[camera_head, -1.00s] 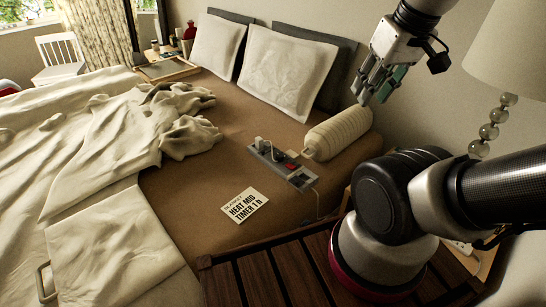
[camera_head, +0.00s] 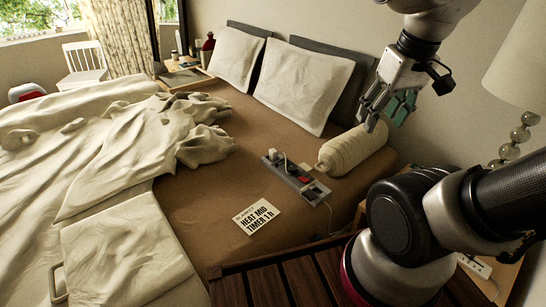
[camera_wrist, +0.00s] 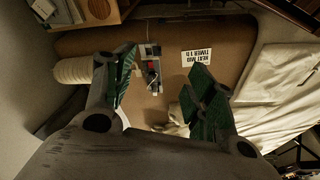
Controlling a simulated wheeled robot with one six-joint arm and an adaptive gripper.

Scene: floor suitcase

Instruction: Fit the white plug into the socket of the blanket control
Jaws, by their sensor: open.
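The blanket control (camera_head: 296,179), a long grey box with a red switch, lies on the brown bed near its right edge. It also shows in the wrist view (camera_wrist: 151,67), between my fingers. A small pale upright piece, seemingly the white plug (camera_head: 281,157), is at the control's far end. Another small pale piece is close by; I cannot tell the socket or whether the plug is seated. My gripper (camera_head: 389,106), with green finger pads, is open and empty. It hangs above the bolster side of the bed, apart from the control; it also shows in the wrist view (camera_wrist: 163,68).
A cream bolster (camera_head: 352,151) lies right beside the control. A card (camera_head: 257,216) reading "HEAT MID TIMER 1 h" lies in front of it. Pillows (camera_head: 300,83) stand behind, and a rumpled blanket (camera_head: 140,150) covers the left. A lamp (camera_head: 520,135) stands at the right.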

